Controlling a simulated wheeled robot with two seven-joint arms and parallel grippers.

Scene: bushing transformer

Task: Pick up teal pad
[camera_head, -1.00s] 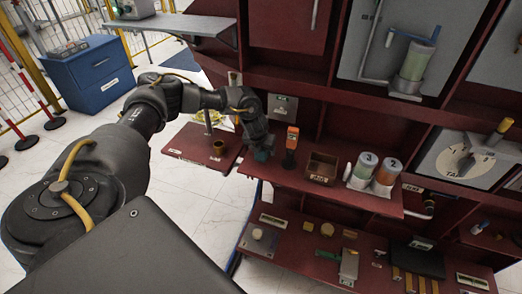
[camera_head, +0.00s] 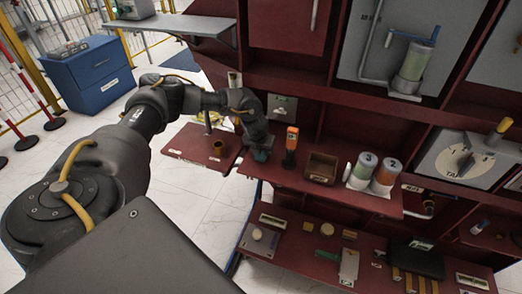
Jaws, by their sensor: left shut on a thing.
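The teal pad (camera_head: 261,155) is a small teal piece at the left end of the upper dark red shelf (camera_head: 330,190), and only part of it shows. My left gripper (camera_head: 259,149) points down over it and is shut on it. The arm hides much of the grip, and I cannot tell whether the pad touches the shelf. My right gripper is not in view.
An orange and black handheld device (camera_head: 291,141) stands just right of the gripper. Beyond it are a brown open box (camera_head: 321,167) and two numbered canisters (camera_head: 374,172). Small parts lie on the lower shelf (camera_head: 290,252).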

